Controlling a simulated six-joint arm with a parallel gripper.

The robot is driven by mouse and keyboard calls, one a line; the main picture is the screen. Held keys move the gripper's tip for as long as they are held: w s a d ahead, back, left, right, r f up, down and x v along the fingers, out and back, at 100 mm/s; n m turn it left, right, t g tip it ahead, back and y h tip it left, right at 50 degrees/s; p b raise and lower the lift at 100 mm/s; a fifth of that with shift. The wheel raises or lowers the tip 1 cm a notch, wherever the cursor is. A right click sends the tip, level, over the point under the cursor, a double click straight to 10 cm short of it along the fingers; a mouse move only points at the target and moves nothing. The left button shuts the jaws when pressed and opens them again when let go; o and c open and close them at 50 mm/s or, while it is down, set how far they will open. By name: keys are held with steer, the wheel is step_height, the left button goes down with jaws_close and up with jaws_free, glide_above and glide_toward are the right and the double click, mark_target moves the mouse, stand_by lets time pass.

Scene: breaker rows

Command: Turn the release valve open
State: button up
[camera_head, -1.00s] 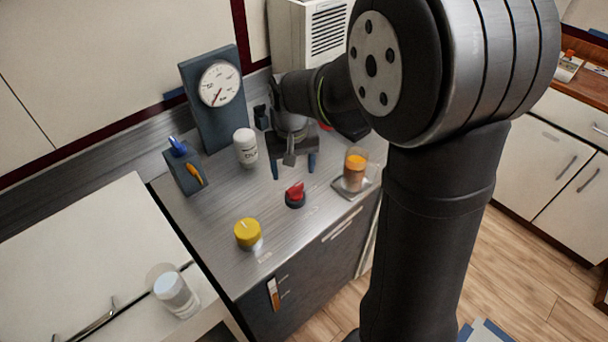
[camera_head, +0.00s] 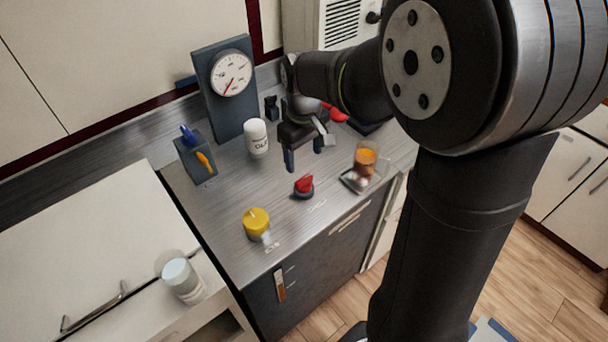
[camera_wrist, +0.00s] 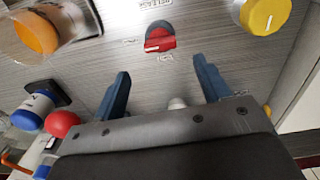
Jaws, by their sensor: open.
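The release valve is a red knob (camera_head: 304,184) on a dark round base, standing on the steel counter (camera_head: 226,200). In the wrist view the red knob (camera_wrist: 160,40) lies ahead of the fingertips, with the printed word RELEASE beside it. My gripper (camera_head: 304,156) is open, its blue fingers pointing down over the counter behind the knob. In the wrist view the open gripper (camera_wrist: 161,72) has nothing between its fingertips, and the knob is apart from both.
A yellow knob (camera_head: 256,222) stands front left of the valve. A glass with orange contents (camera_head: 365,160) stands on a tray at right. Counter around the valve is clear.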

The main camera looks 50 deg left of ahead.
mark_target(304, 178)
step_height(304, 178, down, 8)
steer(key=shift+f, duration=0.1)
steer(key=shift+c, duration=0.2)
steer(key=c, duration=0.9)
